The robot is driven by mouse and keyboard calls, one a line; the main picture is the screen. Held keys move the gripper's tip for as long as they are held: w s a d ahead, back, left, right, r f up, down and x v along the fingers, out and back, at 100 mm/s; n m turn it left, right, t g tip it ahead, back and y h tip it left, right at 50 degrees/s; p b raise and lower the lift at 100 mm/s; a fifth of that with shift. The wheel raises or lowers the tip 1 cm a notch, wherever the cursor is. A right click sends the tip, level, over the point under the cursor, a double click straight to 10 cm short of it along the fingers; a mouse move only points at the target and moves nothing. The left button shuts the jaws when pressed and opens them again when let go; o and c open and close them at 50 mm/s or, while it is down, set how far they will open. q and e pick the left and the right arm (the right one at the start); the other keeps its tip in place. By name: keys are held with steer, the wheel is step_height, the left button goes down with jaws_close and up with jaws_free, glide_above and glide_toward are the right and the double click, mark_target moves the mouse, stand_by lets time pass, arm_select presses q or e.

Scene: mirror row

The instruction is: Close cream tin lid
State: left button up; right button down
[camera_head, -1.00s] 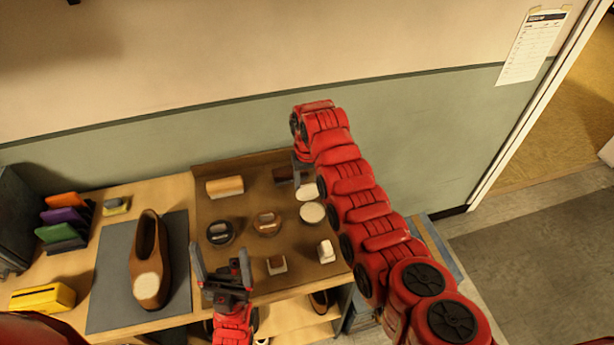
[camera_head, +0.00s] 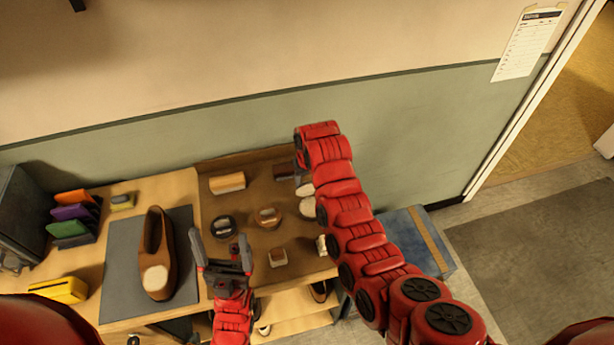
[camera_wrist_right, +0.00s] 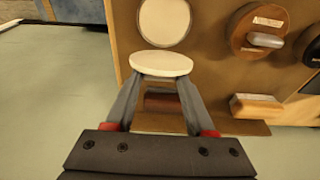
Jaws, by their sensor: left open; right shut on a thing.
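The cream tin (camera_head: 307,208) stands on the brown tray, partly hidden behind my right arm. In the right wrist view the tin (camera_wrist_right: 165,22) shows pale cream inside a thin rim. A pale round lid (camera_wrist_right: 161,64) is between the fingertips of my right gripper (camera_wrist_right: 158,80), which is shut on it, beside the tin. The lid also shows in the head view (camera_head: 305,190), apart from the tin's opening. My left gripper (camera_head: 220,243) is open and empty over the tray's front left part.
The brown tray (camera_head: 250,203) also holds a wooden brush (camera_head: 228,182), a dark tin (camera_head: 222,227), a brown tin (camera_head: 267,217) and small blocks. A brown shoe (camera_head: 157,250) lies on a grey mat (camera_head: 122,265) to the left.

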steer(key=shift+s+d+f+t, duration=0.1)
steer(key=shift+s+f+t, duration=0.15)
steer(key=shift+s+t, duration=0.25)
steer(key=t+b, duration=0.1)
steer(key=s+t+b, duration=0.1)
steer(key=shift+d+f+y+b, duration=0.1)
steer(key=shift+d+y+b, duration=0.1)
steer(key=shift+y+b, duration=0.2)
steer(key=shift+s+d+t+y+b, duration=0.15)
steer(key=shift+s+t+y+b, duration=0.2)
steer(key=shift+t+b, duration=0.45)
steer(key=shift+c, duration=1.2)
jaws_free()
steer(key=shift+r, duration=0.2)
steer(key=shift+r, duration=0.1)
